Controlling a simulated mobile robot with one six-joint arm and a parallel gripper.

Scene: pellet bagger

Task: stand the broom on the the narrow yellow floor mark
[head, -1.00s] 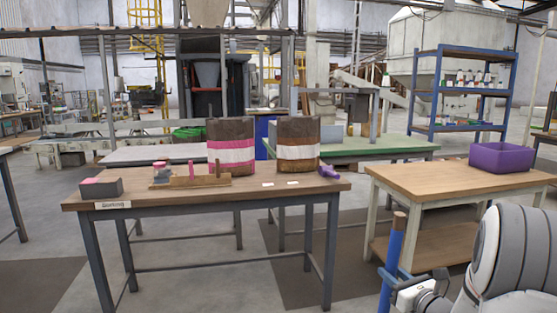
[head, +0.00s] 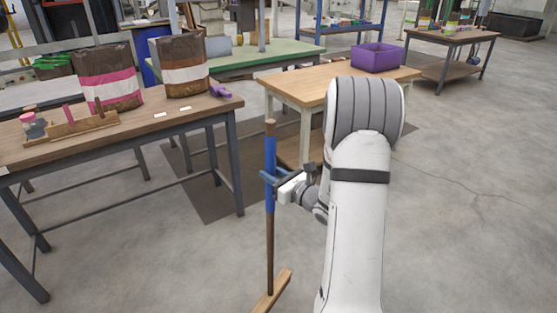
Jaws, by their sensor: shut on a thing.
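The broom (head: 270,235) has a brown wooden handle with a blue sleeve and a wooden head (head: 273,292) at the bottom edge of the head view. It stands close to upright. My gripper (head: 271,177) is shut around the blue sleeve in the upper part of the handle. Whether the broom head touches the floor or hangs just above it, I cannot tell. No narrow yellow floor mark shows in this view.
A wooden worktable (head: 140,128) with two bags stands at the left. A lighter table (head: 310,86) with a purple bin (head: 374,57) stands behind my arm. A dark mat (head: 208,205) lies between them. The grey floor at the right is open.

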